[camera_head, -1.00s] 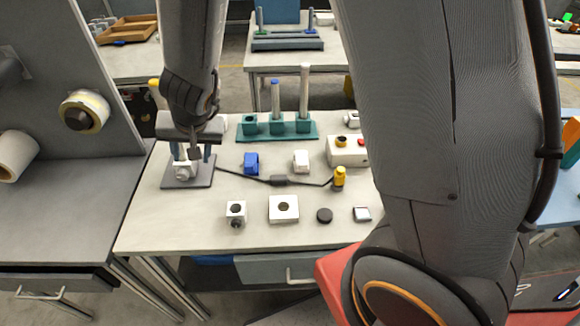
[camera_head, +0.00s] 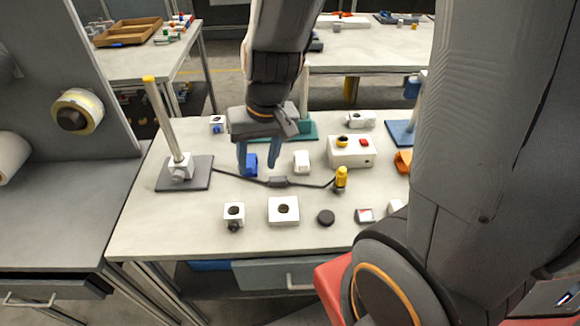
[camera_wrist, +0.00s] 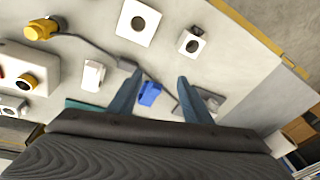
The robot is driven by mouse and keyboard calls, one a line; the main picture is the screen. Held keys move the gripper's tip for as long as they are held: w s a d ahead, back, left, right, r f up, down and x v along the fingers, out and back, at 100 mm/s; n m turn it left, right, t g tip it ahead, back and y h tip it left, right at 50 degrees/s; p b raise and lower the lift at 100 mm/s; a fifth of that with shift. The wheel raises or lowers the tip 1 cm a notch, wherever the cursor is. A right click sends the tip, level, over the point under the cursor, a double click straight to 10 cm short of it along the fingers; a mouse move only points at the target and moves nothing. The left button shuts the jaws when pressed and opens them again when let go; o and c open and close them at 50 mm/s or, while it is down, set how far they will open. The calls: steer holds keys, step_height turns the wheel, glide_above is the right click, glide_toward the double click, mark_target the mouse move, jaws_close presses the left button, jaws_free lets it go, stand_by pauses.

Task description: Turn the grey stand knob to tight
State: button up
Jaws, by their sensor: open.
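The grey stand (camera_head: 200,177) is at the left of the table in the head view: a dark grey base plate, a light upright post with a yellow top, and a whitish clamp block low on the post. A grey knob (camera_head: 179,175) shows on the block; its setting is too small to read. My gripper (camera_head: 258,166) has its blue fingers apart and empty. It hangs right of the stand, in front of and above a blue block (camera_head: 251,171). In the wrist view, my gripper (camera_wrist: 159,80) is open, and the stand's base (camera_wrist: 222,106) is partly hidden by the right finger.
A dark cable with an inline box (camera_head: 278,182) runs from near the stand to a yellow plug (camera_head: 341,178). White blocks (camera_head: 283,211) and a black disc (camera_head: 326,217) lie at the front. A white control box (camera_head: 350,152) stands behind right. The table's front left is clear.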

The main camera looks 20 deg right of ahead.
mark_target(177, 179)
steer(key=s+d+g+h, duration=0.1)
steer(key=s+d, duration=0.3)
steer(key=d, duration=0.2)
steer(key=shift+s+b, duration=0.15)
steer(key=shift+b, duration=0.25)
steer(key=shift+f+n, duration=0.15)
steer(key=shift+n, duration=0.15)
